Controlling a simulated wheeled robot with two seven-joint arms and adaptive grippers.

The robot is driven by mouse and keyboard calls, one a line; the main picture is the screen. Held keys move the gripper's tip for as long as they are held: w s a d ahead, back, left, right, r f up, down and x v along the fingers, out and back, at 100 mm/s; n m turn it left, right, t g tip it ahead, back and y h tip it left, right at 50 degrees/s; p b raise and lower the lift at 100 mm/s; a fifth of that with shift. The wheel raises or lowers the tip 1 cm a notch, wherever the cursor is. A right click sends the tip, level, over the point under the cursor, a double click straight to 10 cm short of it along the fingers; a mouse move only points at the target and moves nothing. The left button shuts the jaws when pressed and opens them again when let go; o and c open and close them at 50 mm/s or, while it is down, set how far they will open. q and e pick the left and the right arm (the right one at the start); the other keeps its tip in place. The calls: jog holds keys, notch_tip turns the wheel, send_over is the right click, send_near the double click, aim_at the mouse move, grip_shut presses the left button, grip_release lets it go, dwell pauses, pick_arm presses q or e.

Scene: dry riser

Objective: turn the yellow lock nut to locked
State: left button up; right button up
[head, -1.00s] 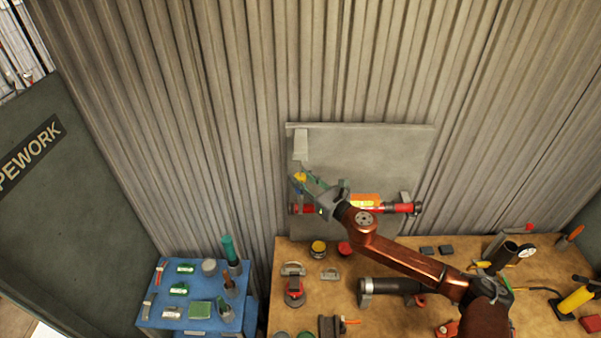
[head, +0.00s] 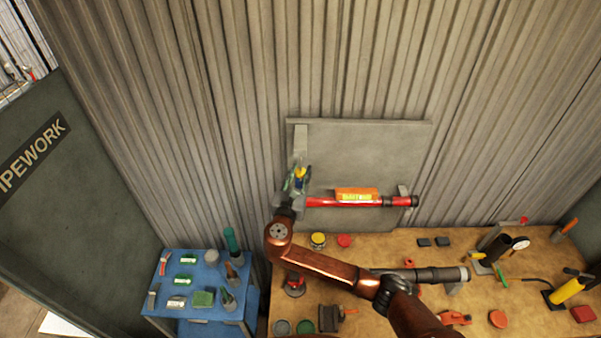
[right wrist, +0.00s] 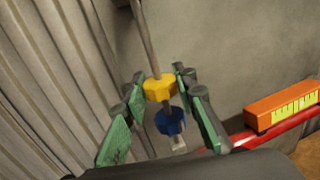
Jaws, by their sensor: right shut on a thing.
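The yellow lock nut (head: 300,172) is on a thin upright rod in front of the grey wall panel (head: 365,150). It shows larger in the right wrist view (right wrist: 159,88), with a blue nut (right wrist: 170,122) just below it on the same rod. My right gripper (head: 298,178) reaches up from below. In the right wrist view its green-padded fingers (right wrist: 160,82) stand on either side of the yellow nut, shut on it. Its arm crosses in front of the bench. My left gripper is not in view.
A red pipe (head: 330,202) with an orange level (head: 356,194) on it runs right of the gripper. A wooden bench (head: 450,248) with tools and fittings stands below. A blue table (head: 215,263) holds small parts at lower left.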

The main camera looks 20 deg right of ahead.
jog(key=m+g+h, duration=0.3)
jog(key=h, duration=0.1)
jog(key=shift+w+a+m+g+h, duration=0.1)
jog(key=shift+a+m+g+h, duration=0.05)
jog(key=shift+m+g+h, duration=0.2)
jog(key=shift+o, duration=0.2)
jog(key=m+g+h+b, duration=0.1)
jog(key=m+g+h, duration=0.1)
jog(key=g, duration=0.1)
jog(key=shift+m+b, duration=0.35)
jog(key=m+g+h+b, duration=0.1)
jog(key=m+g+b, duration=0.1)
jog(key=g, duration=0.2)
jog(key=shift+h, duration=0.35)
jog(key=shift+m+g+h+b, duration=0.4)
jog(key=shift+m+g+b, duration=1)
jog(key=shift+g+b, duration=0.5)
jog(key=shift+r, duration=0.1)
jog(key=o, duration=1.2)
jog(key=shift+d, duration=0.2)
jog(key=shift+c, duration=0.2)
